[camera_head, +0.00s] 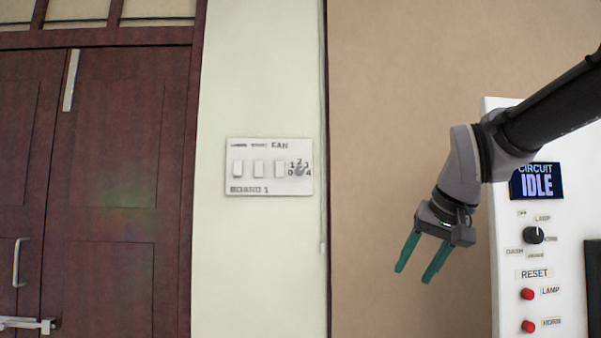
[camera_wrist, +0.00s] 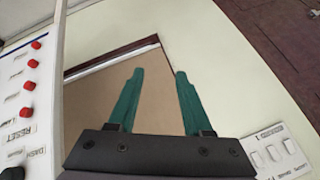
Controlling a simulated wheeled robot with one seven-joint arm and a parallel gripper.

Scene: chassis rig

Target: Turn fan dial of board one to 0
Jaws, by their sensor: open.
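Board one (camera_head: 271,188) is a white plate on the pale wall, marked BOARD 1, with several white rocker switches. Its fan dial (camera_head: 299,170) is a small grey knob at the right end, ringed by numbers with 0 at lower left and 4 at lower right. Its pointer setting is too small to tell. My gripper (camera_head: 416,267) has teal fingers, is open and empty, and hangs right of the board, apart from it. In the wrist view, my gripper (camera_wrist: 155,76) shows spread fingers, and part of board one (camera_wrist: 277,151) shows at lower right, its dial not visible.
A white panel (camera_head: 508,229) with a CIRCUIT IDLE screen (camera_head: 537,181), a black knob (camera_head: 533,235) and red buttons (camera_head: 527,294) stands at right, close to my arm. A dark red wooden door (camera_head: 110,180) with metal handles fills the left. The space before the board looks clear.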

